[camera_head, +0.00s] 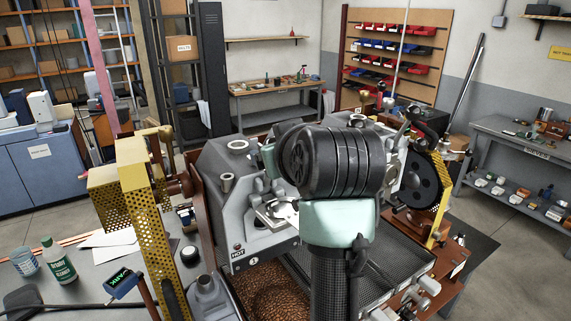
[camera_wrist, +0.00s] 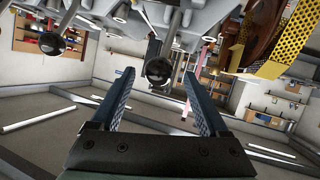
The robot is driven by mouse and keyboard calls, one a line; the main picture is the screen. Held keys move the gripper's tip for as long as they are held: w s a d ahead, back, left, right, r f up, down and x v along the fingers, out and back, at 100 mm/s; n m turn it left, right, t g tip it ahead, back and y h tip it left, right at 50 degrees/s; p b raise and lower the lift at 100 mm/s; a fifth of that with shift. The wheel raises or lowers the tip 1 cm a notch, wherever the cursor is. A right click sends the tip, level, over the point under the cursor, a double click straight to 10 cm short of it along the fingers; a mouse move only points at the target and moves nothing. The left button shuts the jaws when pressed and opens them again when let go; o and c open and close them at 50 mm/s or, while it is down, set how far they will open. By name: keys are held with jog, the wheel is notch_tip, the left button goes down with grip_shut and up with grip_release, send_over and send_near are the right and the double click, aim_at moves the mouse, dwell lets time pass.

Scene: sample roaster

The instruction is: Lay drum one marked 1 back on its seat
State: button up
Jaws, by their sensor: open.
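The grey sample roaster (camera_head: 222,160) stands in the middle of the head view, with a HOT label on its front. My dark arm covers much of it, and my gripper is hidden there. In the wrist view, which looks tilted upside down, my gripper (camera_wrist: 160,92) is open with nothing held. A round dark knob (camera_wrist: 158,71) on a stem shows beyond and between the fingers; I cannot tell its distance.
Yellow perforated guards stand at the roaster's left (camera_head: 152,220) and right (camera_head: 440,195). A tray of brown beans (camera_head: 272,292) lies in front. Another dark knob (camera_wrist: 50,44) shows in the wrist view.

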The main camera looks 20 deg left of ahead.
jog(key=b+v, duration=0.1)
jog(key=v, duration=0.4)
jog(key=shift+s+d+r, duration=0.1)
jog(key=shift+s+d, duration=0.1)
jog(key=shift+s, duration=0.1)
jog(key=s+d+r+m+t+h+b, duration=0.5)
jog(key=s+d+r+m+t+h, duration=0.3)
jog(key=s+d+r+t, duration=0.5)
jog(key=s+d+m+t, duration=0.1)
jog(key=d+t, duration=0.1)
jog(key=t, duration=0.1)
jog(key=shift+d+r+b, duration=0.35)
jog(key=shift+r, duration=0.05)
